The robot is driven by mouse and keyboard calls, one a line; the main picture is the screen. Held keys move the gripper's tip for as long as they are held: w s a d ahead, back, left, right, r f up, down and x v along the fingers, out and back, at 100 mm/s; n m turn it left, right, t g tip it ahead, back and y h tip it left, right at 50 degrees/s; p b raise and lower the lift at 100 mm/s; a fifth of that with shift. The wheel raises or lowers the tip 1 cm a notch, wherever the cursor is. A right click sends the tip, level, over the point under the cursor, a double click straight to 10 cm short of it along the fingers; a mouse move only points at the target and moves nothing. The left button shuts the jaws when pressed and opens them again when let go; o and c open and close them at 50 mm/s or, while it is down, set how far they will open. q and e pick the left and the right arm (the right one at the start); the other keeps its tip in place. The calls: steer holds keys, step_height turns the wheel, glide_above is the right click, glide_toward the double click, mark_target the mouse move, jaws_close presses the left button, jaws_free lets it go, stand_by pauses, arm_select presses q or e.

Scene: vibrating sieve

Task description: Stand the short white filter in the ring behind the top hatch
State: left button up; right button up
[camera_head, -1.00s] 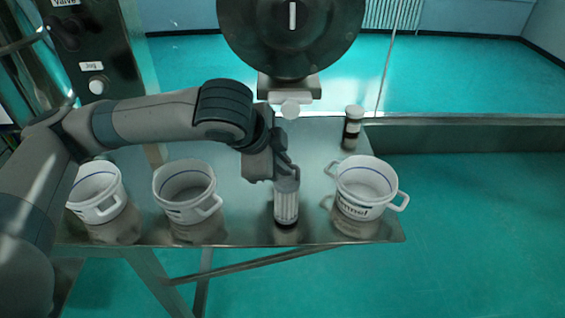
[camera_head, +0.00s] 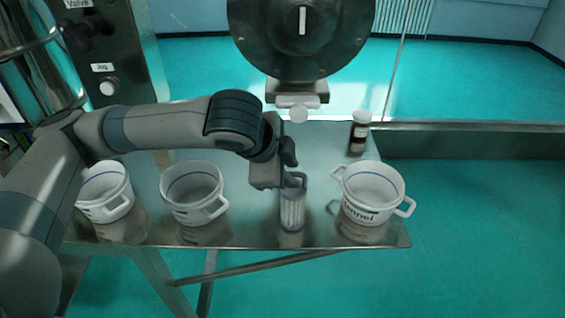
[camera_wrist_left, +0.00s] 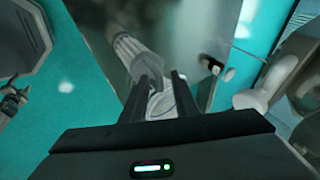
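The short white filter (camera_head: 292,212) is a ribbed white cylinder standing about upright at the front of the steel table, between two white pots. In the left wrist view the filter (camera_wrist_left: 130,50) runs from the upper left to between the fingers. My left gripper (camera_head: 294,177) is at its upper end. In the left wrist view the two dark fingers (camera_wrist_left: 163,82) lie either side of a pale part of it; whether they press on it is unclear. The round dark top hatch (camera_head: 300,45) is at the top; the ring behind it is hidden. My right gripper is out of view.
White pots stand right (camera_head: 374,190), left of the filter (camera_head: 194,190) and far left (camera_head: 106,190). A dark bottle with a white cap (camera_head: 360,132) is at the back right. A pale knob (camera_head: 299,114) hangs below the hatch. The table (camera_head: 250,232) ends just in front.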

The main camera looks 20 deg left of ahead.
arm_select(q)
steer(key=b+v, duration=0.1)
steer(key=v, duration=1.1)
steer(key=shift+b, duration=0.4)
steer(key=shift+d+r, duration=0.1)
